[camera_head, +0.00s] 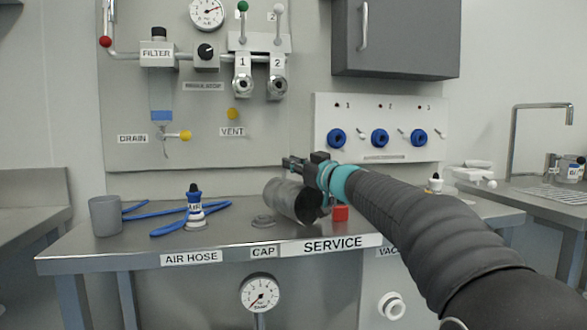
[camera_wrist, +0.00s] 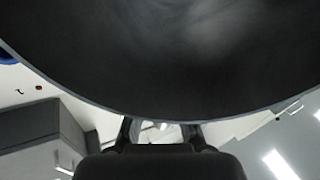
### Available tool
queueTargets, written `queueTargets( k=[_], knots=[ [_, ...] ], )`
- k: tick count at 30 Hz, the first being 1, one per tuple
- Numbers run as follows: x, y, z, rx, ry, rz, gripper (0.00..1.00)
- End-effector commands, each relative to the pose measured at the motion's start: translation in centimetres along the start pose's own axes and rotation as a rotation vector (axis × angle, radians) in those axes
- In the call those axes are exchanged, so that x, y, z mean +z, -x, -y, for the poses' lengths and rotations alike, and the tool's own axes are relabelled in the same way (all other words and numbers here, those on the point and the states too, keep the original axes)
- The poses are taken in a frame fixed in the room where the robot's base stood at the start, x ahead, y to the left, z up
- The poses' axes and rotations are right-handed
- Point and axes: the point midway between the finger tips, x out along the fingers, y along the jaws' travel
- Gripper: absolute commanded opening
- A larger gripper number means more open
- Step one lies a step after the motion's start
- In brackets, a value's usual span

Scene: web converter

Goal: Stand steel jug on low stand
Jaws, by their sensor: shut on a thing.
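The steel jug (camera_head: 294,201) is a dark grey metal cylinder above the middle of the service bench in the head view. It is tilted far over, nearly on its side; whether it touches the bench cannot be told. My gripper (camera_head: 303,171) is at its upper right side and shut on it. In the wrist view the jug (camera_wrist: 165,60) fills the upper half as a dark curved surface with a pale rim, just beyond my gripper (camera_wrist: 160,130). I cannot make out a low stand for certain.
The bench (camera_head: 150,250) also holds a grey cup (camera_head: 104,215), a blue air hose (camera_head: 170,228) with its fitting, a small grey cap (camera_head: 263,221) and a red block (camera_head: 341,213) close by the jug. A valve panel (camera_head: 200,120) stands behind.

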Motion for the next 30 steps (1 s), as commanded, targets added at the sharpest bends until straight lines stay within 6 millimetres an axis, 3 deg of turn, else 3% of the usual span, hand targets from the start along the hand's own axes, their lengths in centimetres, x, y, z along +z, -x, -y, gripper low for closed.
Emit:
queueTargets(
  k=[11,12,14,30],
  knots=[
    [0.16,0.06,0.05,0.000,-0.001,-0.002,0.00],
    [0.20,0.04,0.03,0.000,-0.001,-0.001,0.21],
    [0.20,0.03,0.03,0.000,-0.001,-0.001,0.36],
    [0.00,0.65,-0.04,0.000,0.000,0.000,0.37]
  ],
)
